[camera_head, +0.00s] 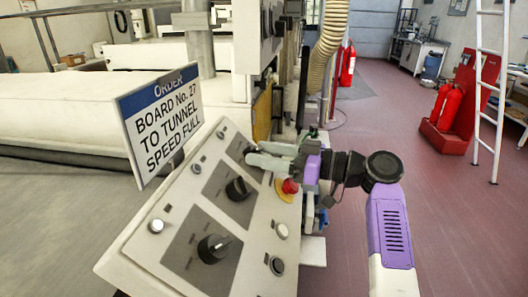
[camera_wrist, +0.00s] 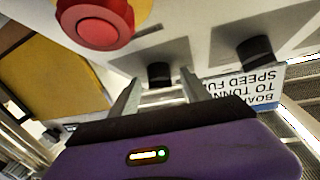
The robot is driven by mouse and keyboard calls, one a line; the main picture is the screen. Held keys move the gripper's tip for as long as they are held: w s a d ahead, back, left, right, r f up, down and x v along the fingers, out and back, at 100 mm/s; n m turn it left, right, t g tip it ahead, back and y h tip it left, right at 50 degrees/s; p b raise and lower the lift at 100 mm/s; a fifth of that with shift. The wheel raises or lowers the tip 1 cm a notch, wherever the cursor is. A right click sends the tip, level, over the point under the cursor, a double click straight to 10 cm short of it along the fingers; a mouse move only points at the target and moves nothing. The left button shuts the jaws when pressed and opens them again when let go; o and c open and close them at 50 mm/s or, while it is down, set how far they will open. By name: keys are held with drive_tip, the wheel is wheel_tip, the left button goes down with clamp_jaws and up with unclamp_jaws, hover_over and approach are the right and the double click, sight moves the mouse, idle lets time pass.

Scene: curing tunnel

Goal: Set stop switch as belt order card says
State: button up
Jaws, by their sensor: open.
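The order card (camera_head: 160,115) stands over the left of the sloping control panel (camera_head: 140,260) and reads "ORDER BOARD No. 27 TO TUNNEL SPEED FULL". The panel has a red mushroom button (camera_head: 290,187) on a yellow collar, also in the wrist view (camera_wrist: 95,22). A large front knob (camera_head: 214,248) has a pale pointer toward the upper right. A middle knob (camera_head: 238,188) sits above it. My gripper (camera_head: 262,155) is open at the panel's far end. In the wrist view a small black knob (camera_wrist: 160,75) shows between its fingertips (camera_wrist: 158,88); contact cannot be told. Panel labels are too small to read.
A white button (camera_head: 156,226), another pale button (camera_head: 282,231) and a dark one (camera_head: 277,266) are on the panel. A pale conveyor housing (camera_head: 70,110) lies behind the card. Red extinguishers (camera_head: 450,105) and a white ladder (camera_head: 486,90) stand at right.

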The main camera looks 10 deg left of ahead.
drive_tip(key=shift+a, duration=0.15)
clamp_jaws()
